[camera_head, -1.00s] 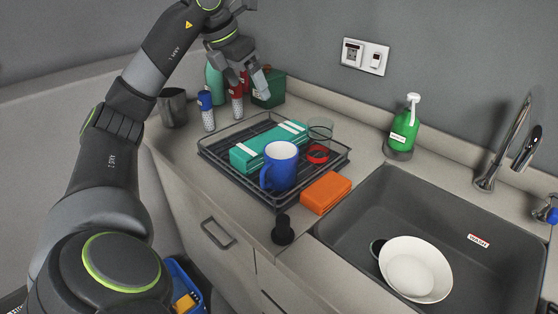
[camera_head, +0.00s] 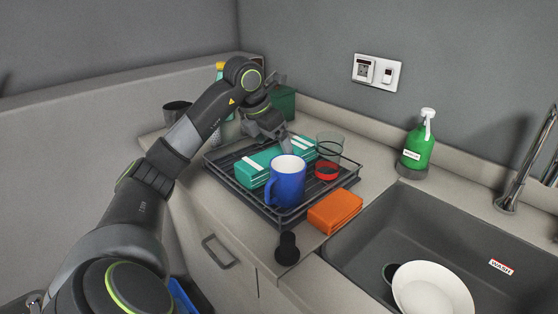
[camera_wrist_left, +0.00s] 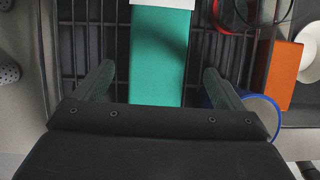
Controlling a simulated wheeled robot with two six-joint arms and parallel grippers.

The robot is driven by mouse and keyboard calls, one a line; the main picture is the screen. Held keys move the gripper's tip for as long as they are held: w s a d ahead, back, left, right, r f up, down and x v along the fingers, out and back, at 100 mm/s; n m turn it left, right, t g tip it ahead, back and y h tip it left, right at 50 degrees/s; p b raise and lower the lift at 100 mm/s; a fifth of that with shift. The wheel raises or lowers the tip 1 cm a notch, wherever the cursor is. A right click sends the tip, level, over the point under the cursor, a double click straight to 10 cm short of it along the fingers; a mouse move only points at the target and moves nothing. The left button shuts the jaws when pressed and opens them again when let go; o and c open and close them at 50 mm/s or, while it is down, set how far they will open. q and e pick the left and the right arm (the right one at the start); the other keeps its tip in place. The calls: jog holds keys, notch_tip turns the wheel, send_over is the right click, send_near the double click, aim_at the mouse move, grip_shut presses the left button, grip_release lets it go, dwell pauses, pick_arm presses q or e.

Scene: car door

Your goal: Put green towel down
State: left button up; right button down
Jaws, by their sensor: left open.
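The green towel (camera_head: 256,167), a folded teal block with white bands, lies on the dark wire dish rack (camera_head: 238,190). In the left wrist view the towel (camera_wrist_left: 158,40) runs up the middle between my two fingers. My left gripper (camera_head: 284,143) is open and empty, just above the towel at its far side. In the left wrist view my gripper's fingers (camera_wrist_left: 158,74) are spread, one on each side of the towel, with a gap beside each. I cannot tell the exact height of the fingertips. My right gripper is not in view.
A blue mug (camera_head: 287,182) stands at the rack's front, close to the right finger in the wrist view. A clear glass with a red band (camera_head: 328,160) stands behind it. An orange block (camera_head: 335,211) lies beside the rack.

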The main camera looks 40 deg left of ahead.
aim_at(278, 152)
pick_arm(q)
jog(key=x, duration=0.5)
jog(key=shift+w+a+f+p, duration=0.15)
jog(key=shift+w+f+p, duration=0.15)
jog(key=shift+p, duration=0.05)
jog(key=c, duration=1.2)
jog(key=shift+r, duration=0.1)
jog(key=shift+c, duration=0.2)
jog(key=shift+r, duration=0.1)
notch_tip(278, 152, up, 9)
jog(key=shift+r, duration=0.4)
